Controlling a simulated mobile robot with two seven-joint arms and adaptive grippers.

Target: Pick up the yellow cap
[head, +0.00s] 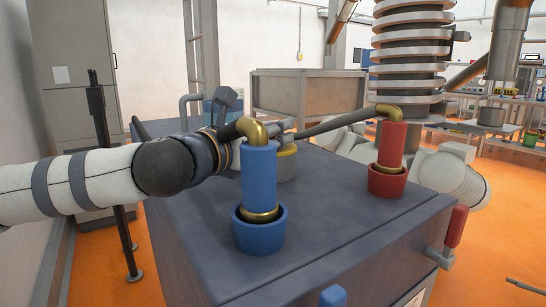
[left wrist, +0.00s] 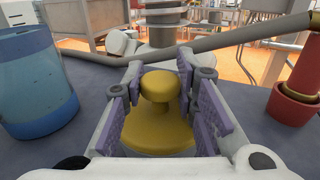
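The yellow cap (left wrist: 158,125), a broad base with a round knob, shows in the left wrist view between the purple-padded fingers of my left gripper (left wrist: 160,82). The fingers are spread on both sides of the knob, and I see no firm grip on it. In the head view, the yellow cap (head: 288,151) shows only in part, behind the blue post. My left gripper (head: 283,132) reaches in from the left behind that post, largely hidden by it. My right gripper is not in view.
The blue post (head: 259,180) with a brass elbow stands in front of the cap. A red post (head: 391,146) stands to the right. Both rise from the dark machine top (head: 330,215). A grey pipe (head: 335,122) runs behind the cap. A red-handled valve (head: 455,228) juts from the right side.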

